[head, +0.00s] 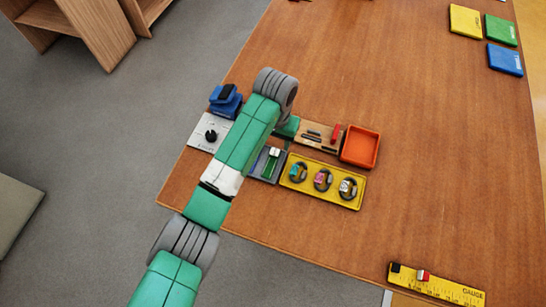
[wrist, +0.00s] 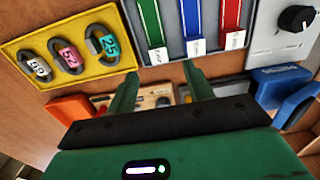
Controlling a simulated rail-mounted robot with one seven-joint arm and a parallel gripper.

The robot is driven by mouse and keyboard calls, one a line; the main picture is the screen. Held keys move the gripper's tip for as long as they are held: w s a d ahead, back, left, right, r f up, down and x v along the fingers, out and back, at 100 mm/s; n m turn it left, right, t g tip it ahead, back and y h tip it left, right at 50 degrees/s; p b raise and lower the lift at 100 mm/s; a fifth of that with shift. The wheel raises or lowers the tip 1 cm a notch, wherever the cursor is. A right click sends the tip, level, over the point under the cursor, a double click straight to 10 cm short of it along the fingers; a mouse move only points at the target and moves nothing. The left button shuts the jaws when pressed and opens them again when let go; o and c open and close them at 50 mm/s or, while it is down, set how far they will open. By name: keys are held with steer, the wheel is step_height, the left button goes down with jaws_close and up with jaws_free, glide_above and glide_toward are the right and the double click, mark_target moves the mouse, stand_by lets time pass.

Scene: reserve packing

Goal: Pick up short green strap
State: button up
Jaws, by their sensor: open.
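A green strap (wrist: 149,22) with a white end tag lies in a grey tray (wrist: 174,52) in the wrist view, left of a blue strap (wrist: 190,18) and a red strap (wrist: 231,18). Its far end is cut off by the picture's top edge. In the head view a green strap (head: 270,166) shows in the grey tray, partly hidden by my arm. My gripper (wrist: 160,72) is open and empty. Its fingertips appear just below the tray's edge in the wrist view, apart from the strap. The head view does not show the fingertips.
A yellow tray (head: 329,188) with 3 numbered rings adjoins the grey tray. A wooden holder (head: 311,143), an orange bin (head: 360,146), a white panel with a black knob (head: 211,135) and a blue object (head: 225,102) stand close around. The table beyond is mostly clear.

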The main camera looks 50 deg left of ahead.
mark_target(276, 149)
steer(key=f, duration=0.2)
steer(key=f+b, duration=0.1)
steer(key=f, duration=0.2)
steer(key=shift+w+a+f, duration=0.1)
steer(key=shift+w+f, duration=0.1)
steer(key=shift+c, duration=0.4)
steer(key=c, duration=1)
